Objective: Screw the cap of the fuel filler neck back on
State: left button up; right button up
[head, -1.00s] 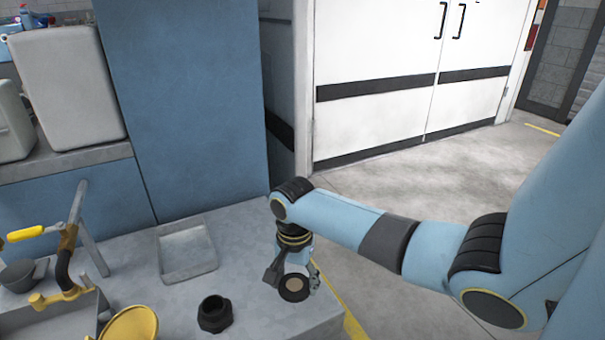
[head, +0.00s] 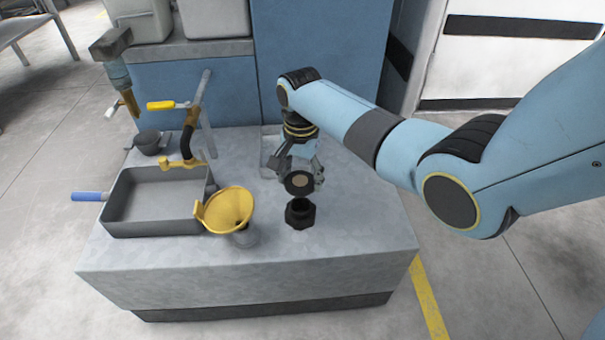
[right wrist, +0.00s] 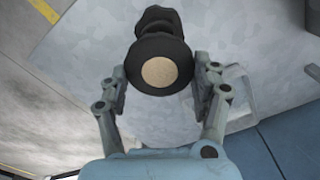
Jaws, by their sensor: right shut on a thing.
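The black cap (head: 299,183) with a tan disc on its top is held in my right gripper (head: 302,180), which is shut on it. The black fuel filler neck (head: 300,214) stands on the grey bench top, just in front of and below the cap in the head view. A gap seems to show between them there. In the right wrist view the cap (right wrist: 160,66) sits between the fingers and partly covers the neck (right wrist: 157,20) beyond it. I cannot tell how well they line up. My left gripper is not in view.
A yellow funnel (head: 231,208) stands left of the neck, beside a grey drip tray (head: 150,228). A pipe with a yellow handle (head: 174,104) rises behind. A shallow tray (head: 268,146) lies partly hidden behind my right gripper. The bench (head: 365,238) is clear right of the neck.

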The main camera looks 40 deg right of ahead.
jog(key=shift+r, duration=0.15)
jog(key=shift+f, duration=0.85)
jog(key=shift+f+b, duration=0.25)
jog(key=shift+b, duration=0.05)
jog(key=shift+f+b, duration=0.6)
jog(key=shift+f, duration=0.55)
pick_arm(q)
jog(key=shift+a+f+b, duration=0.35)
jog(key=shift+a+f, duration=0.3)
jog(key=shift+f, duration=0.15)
pick_arm(e)
jog(key=shift+f, duration=0.75)
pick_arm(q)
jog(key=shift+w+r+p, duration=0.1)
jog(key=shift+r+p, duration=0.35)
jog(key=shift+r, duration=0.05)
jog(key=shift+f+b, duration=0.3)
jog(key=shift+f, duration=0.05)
pick_arm(e)
jog(key=shift+f, duration=0.55)
